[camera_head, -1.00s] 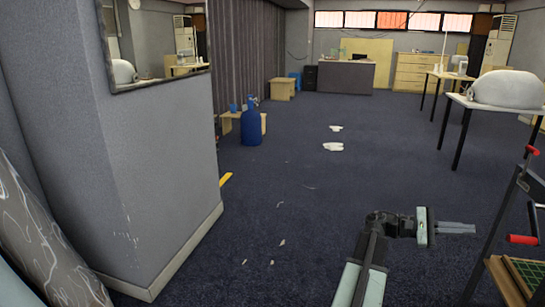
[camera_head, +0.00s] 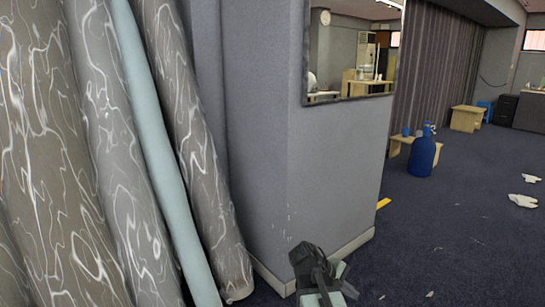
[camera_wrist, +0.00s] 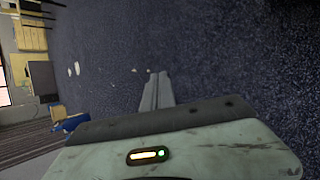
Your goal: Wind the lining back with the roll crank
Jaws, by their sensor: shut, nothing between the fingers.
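Neither a crank nor a part I can be sure is the lining shows in the current views. My gripper (camera_wrist: 158,80) shows in the wrist view with its two grey fingers together, empty, above the dark blue carpet. In the head view my arm's end is at the bottom middle, in front of the wall corner, and its fingers cannot be made out. Tall grey rolls with white swirls (camera_head: 102,120) lean at the left of the head view, with a thin pale blue-green roll (camera_head: 150,125) among them.
A grey wall corner (camera_head: 335,170) with a mirror (camera_head: 355,50) stands just right of the rolls. A blue bottle (camera_head: 422,155), a low wooden bench (camera_head: 397,148) and white scraps (camera_head: 523,200) are farther right. The carpet (camera_head: 440,235) there is mostly open.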

